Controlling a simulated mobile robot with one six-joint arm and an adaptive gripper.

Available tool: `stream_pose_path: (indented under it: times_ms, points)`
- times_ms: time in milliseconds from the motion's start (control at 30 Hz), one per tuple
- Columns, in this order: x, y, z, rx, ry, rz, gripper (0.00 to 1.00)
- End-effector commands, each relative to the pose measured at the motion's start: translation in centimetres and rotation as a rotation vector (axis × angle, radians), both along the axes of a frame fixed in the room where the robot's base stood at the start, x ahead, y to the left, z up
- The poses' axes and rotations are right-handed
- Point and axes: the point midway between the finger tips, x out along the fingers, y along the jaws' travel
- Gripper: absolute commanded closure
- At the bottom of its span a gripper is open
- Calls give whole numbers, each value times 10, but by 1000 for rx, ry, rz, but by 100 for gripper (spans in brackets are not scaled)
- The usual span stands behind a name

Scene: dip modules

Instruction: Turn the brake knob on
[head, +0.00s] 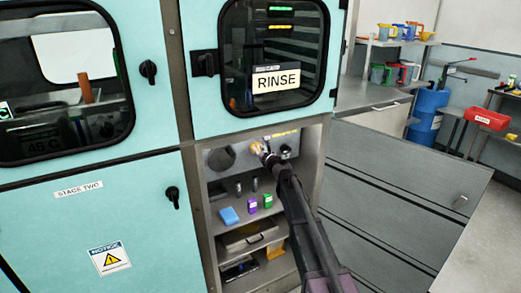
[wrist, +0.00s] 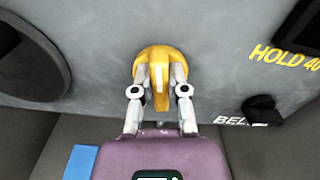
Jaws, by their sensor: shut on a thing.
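The knob (wrist: 158,62) is yellow and round with a raised grip bar, mounted on a grey panel (wrist: 210,35). In the wrist view the bar points straight down toward my gripper. My gripper (wrist: 159,85) is shut on the knob, with one finger on each side of the bar. In the head view my gripper (head: 266,153) reaches into the recess under the RINSE window and covers part of the knob (head: 256,147). No label naming this knob as the brake is readable.
A black knob (wrist: 262,108) sits at right by a partly hidden "BEL" label. Below the panel, a shelf holds a blue block (head: 229,216), a purple block (head: 252,207) and a green block (head: 267,201). Recess walls flank my arm.

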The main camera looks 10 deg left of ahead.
Motion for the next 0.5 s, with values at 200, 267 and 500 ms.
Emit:
stream_pose_path:
  times_ms: [200, 267, 500]
  points:
    - [3, 0, 0, -152, -103, -6, 100]
    - [3, 0, 0, -200, -135, -6, 100]
    - [2, 1, -1, -388, -261, -6, 100]
